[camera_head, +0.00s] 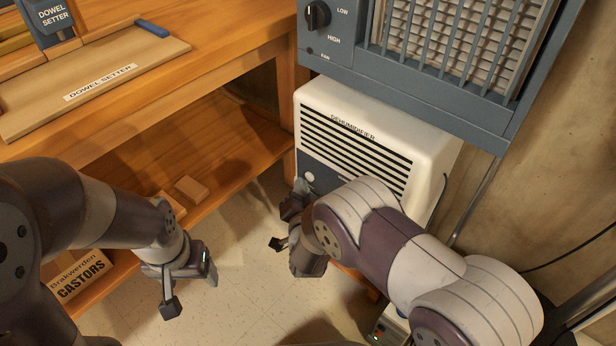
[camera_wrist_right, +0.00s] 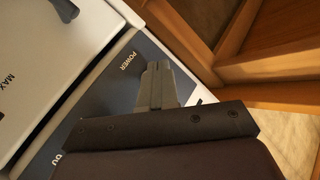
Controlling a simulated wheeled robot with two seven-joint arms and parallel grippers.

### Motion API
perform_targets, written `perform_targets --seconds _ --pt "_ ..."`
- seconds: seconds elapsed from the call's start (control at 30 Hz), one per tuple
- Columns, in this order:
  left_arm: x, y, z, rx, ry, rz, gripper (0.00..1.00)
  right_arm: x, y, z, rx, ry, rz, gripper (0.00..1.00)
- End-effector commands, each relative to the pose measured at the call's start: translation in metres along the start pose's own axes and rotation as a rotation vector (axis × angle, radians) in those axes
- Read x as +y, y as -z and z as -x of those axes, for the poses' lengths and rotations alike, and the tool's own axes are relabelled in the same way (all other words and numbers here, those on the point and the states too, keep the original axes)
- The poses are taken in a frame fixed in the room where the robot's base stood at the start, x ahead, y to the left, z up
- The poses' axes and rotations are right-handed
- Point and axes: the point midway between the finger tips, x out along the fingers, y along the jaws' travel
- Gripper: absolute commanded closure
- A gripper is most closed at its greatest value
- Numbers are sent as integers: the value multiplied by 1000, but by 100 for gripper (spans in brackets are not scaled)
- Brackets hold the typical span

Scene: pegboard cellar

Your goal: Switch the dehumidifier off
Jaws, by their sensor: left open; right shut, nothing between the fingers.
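The white dehumidifier (camera_head: 431,140) stands low below the blue-grey unit, its dark slats and name label facing me. The right wrist view shows its blue-grey panel (camera_wrist_right: 98,88) with the word POWER. My right gripper (camera_wrist_right: 157,85) is shut and empty, its fingertips over the panel just beside that word. I cannot tell whether they touch the panel. No power switch shows clearly; the fingers may hide it. In the head view my right arm covers the lower front of the dehumidifier. My left gripper (camera_head: 190,285) is open and empty, away to the left above the floor.
A blue-grey fan unit (camera_head: 345,62) with a knob overhangs the dehumidifier. A wooden bench (camera_head: 225,40) with a lower shelf (camera_head: 235,135) stands at the left. A casters box (camera_head: 80,277) lies low at left. Pale floor (camera_head: 240,300) is clear between the grippers.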

Motion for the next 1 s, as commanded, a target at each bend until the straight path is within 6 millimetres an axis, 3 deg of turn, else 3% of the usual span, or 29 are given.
perform_targets --seconds 0.67,1.0 --pt "0 0 0 0 0 0 28 4 5 -6 0 0 0 100" --pt "0 1 5 0 0 0 28 -2 -1 2 -1 0 0 100"
